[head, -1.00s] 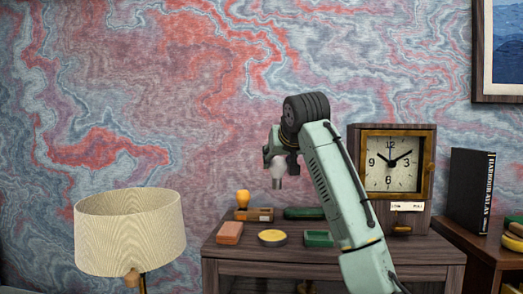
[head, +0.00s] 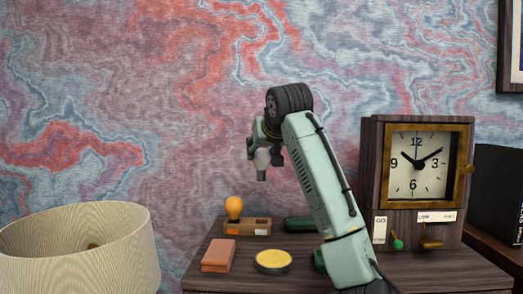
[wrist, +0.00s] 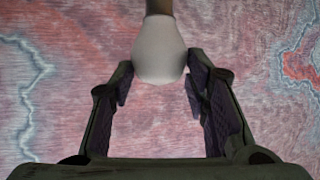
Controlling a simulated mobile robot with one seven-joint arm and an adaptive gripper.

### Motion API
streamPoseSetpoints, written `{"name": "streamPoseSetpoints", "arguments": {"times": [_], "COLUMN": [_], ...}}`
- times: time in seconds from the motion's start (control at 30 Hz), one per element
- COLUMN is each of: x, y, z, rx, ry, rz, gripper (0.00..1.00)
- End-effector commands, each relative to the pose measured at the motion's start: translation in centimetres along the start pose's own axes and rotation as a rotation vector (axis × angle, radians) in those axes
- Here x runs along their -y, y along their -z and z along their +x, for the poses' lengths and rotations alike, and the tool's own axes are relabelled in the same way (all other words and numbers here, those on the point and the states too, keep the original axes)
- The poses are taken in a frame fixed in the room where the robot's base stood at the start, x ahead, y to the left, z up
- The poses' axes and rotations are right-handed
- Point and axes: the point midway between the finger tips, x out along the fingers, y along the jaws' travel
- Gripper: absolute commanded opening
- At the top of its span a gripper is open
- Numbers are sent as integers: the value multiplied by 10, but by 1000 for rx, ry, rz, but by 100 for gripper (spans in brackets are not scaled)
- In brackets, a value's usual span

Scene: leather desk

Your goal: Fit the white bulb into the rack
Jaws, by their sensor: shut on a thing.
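The white bulb (head: 262,159) is in my gripper (head: 259,147), in the air above the desk's left part. In the wrist view the bulb (wrist: 159,50) sits at the fingertips of my gripper (wrist: 159,78), with its brownish narrow end pointing away from the palm. In the head view that narrow end points down. A small wooden rack (head: 259,227) stands on the desk below and slightly left of the gripper. An orange bulb (head: 233,207) stands upright at its left end. The rack's sockets are too small to make out. The bulb is well clear of the rack.
A reddish block (head: 219,254) and a round yellow-topped tin (head: 273,261) lie in front of the rack. A green item (head: 299,224) lies right of it. A clock cabinet (head: 375,160) stands at the right. A lampshade (head: 80,255) fills the lower left.

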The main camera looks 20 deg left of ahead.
Motion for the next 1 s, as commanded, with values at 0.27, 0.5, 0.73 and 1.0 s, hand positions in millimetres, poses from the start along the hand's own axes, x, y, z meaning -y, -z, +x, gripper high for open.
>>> {"name": "streamPoseSetpoints", "arguments": {"times": [0.27, 0.5, 0.73, 1.0], "x": [0, 0, 0, 1], "y": [0, -8, -15, -25], "z": [-2, -1, 4, 9], "rx": [-1, 0, -1, -1], "ry": [-5, -13, -14, -13], "rz": [2, 6, 6, 6], "gripper": [17, 17, 17, 17]}}
